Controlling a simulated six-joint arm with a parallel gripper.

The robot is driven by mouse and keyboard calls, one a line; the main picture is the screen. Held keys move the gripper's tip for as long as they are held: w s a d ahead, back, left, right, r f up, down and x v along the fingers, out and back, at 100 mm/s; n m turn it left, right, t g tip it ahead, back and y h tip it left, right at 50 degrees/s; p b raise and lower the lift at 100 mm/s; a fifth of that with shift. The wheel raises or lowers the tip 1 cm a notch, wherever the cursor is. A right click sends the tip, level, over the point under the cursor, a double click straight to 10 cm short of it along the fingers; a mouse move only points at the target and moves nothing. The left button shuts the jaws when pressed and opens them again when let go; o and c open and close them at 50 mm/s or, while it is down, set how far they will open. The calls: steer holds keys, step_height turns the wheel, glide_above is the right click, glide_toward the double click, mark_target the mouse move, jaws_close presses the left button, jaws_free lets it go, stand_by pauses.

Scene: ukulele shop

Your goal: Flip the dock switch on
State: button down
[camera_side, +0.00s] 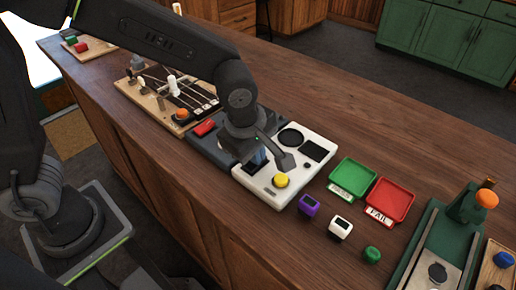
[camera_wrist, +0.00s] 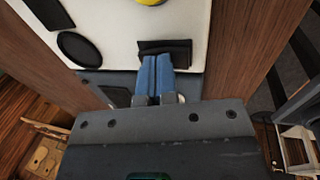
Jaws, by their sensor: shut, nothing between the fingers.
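The white dock (camera_side: 296,178) lies on the wooden counter, with a black round pad (camera_side: 290,137), a dark screen (camera_side: 312,150) and a yellow button (camera_side: 281,180) on its top. In the wrist view, a black part that looks like the dock switch (camera_wrist: 179,48) sits on the white dock top (camera_wrist: 120,22). My gripper (camera_wrist: 157,58) is shut and empty, its blue fingertips pressed together at the near edge of this black part. Whether they touch it, and its on or off position, I cannot tell. In the side view my gripper (camera_side: 257,163) hides most of that spot.
A dark grey unit with a red part (camera_side: 205,128) adjoins the dock. A green tray (camera_side: 353,176), a red tray (camera_side: 392,196) and small purple (camera_side: 309,205), white (camera_side: 341,228) and green (camera_side: 372,254) blocks lie to the right. The counter behind the dock is clear.

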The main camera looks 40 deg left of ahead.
steer(key=shift+s+r, duration=0.1)
stand_by(0.3)
steer(key=v, duration=1.3)
steer(key=shift+s+r, duration=0.3)
steer(key=shift+s, duration=0.2)
steer(key=shift+w+t, duration=0.3)
steer(key=shift+w, duration=0.35)
steer(key=x, duration=1.4)
